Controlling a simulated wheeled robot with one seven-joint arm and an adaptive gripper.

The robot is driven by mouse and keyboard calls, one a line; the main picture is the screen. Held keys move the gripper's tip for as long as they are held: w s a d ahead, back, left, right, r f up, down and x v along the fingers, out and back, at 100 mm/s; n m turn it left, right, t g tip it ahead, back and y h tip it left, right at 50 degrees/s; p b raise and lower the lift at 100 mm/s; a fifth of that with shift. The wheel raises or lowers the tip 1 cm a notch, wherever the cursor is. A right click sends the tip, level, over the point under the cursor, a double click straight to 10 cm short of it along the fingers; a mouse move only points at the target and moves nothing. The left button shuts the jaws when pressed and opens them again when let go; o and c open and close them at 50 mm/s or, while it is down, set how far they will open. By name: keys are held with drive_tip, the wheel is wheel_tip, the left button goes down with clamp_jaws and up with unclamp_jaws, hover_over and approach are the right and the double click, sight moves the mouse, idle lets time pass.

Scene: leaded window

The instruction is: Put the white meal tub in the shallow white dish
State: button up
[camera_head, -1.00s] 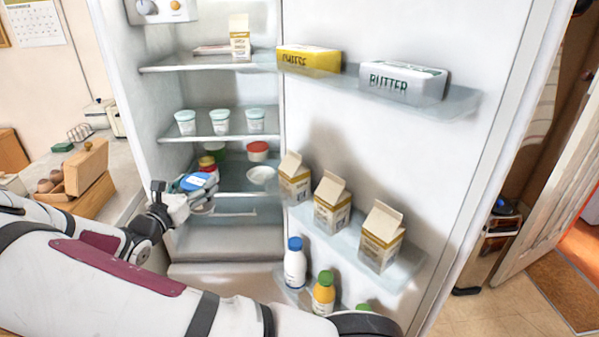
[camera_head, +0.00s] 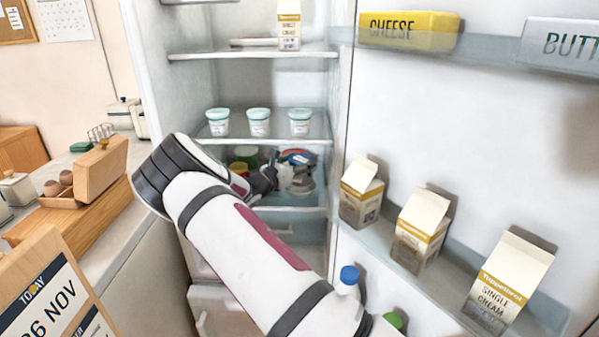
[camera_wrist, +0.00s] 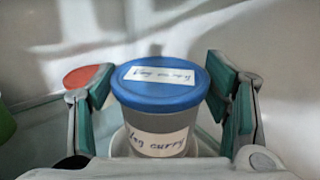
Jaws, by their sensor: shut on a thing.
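The meal tub (camera_wrist: 158,118), pale with a blue lid and a handwritten "Veg curry" label, stands upright between my fingers in the wrist view. My gripper (camera_wrist: 160,88) is shut on it, one finger on each side. In the head view, the tub's blue lid (camera_head: 299,157) shows beside my gripper (camera_head: 284,177), inside the fridge. The shallow white dish (camera_wrist: 205,147) shows as a pale rim around and under the tub's base. I cannot tell whether the tub touches it. My arm hides part of the shelf in the head view.
Several cups (camera_head: 259,121) stand on the shelf above. Cartons (camera_head: 420,230) fill the open door (camera_head: 470,150) at right.

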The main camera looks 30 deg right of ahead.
drive_tip(key=shift+w+d, duration=0.25)
drive_tip(key=shift+w, duration=0.2)
drive_tip(key=shift+f, duration=1.7)
drive_tip(key=shift+f, duration=0.1)
drive_tip(key=o, duration=1.7)
drive_tip(key=shift+a, duration=0.1)
drive_tip(key=v, duration=1.2)
